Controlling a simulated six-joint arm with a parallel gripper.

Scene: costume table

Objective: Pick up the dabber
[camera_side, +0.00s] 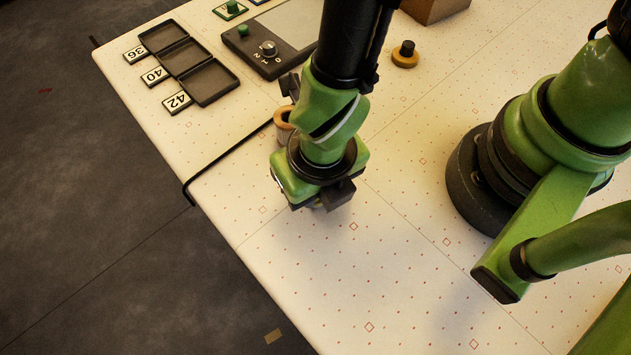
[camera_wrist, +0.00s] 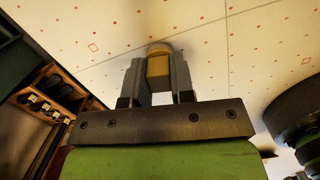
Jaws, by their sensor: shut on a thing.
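My gripper (camera_wrist: 158,72) is shut on a tan-yellow piece with a pale rounded end, which I take to be the dabber (camera_wrist: 158,66). It sits between the two grey fingers in the wrist view. In the side view my gripper (camera_side: 318,203) points down over the white patterned table, left of the middle. There the wrist hides the fingers and nearly all of the held piece, so its height above the table is hard to tell.
A wooden ring-like piece (camera_side: 283,124) stands just behind my gripper, partly covered. A black-knobbed round piece (camera_side: 405,54) stands farther back. Dark trays (camera_side: 209,83) with number cards and a dial panel (camera_side: 268,52) lie at the back left. The table's front is clear.

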